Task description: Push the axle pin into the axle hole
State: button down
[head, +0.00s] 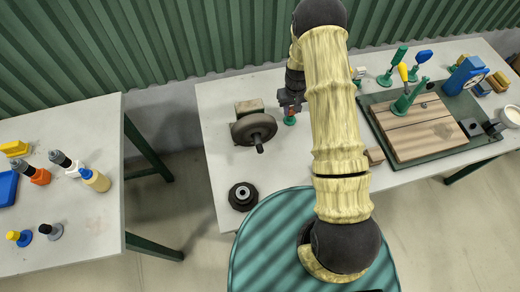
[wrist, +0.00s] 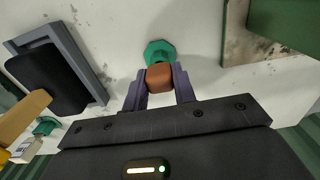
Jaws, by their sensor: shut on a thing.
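My gripper (head: 291,105) points down over the back of the middle table. In the wrist view, its fingers (wrist: 159,92) are shut on a brown block-like grip (wrist: 159,77). A green hexagonal part (wrist: 159,52) shows just beyond the grip. In the head view this green part (head: 290,121) is low, at or near the tabletop. I cannot tell if this held piece is the axle pin. A dark wheel (head: 254,128) with a stub shaft (head: 259,147) stands beside a grey-brown block (head: 248,106), left of my gripper. I cannot make out an axle hole there.
A black ring-shaped piece (head: 243,196) lies at the table's front left. A wooden board (head: 420,128) on a green mat (head: 479,151) fills the right, with several handled tools around it. A grey frame with a black pad (wrist: 52,77) lies left in the wrist view.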

jog(key=shift+r, duration=0.15)
jog(key=shift+r+p, duration=1)
jog(key=shift+r, duration=0.65)
jog(key=shift+r+p, duration=1.85)
jog(key=shift+r, duration=1.35)
jog(key=shift+s+f, duration=0.2)
jog(key=shift+f, duration=0.1)
jog(key=s+f+m+b, duration=0.2)
jog(key=s+f, duration=0.3)
jog(key=s, duration=0.2)
jog(key=shift+s, duration=0.2)
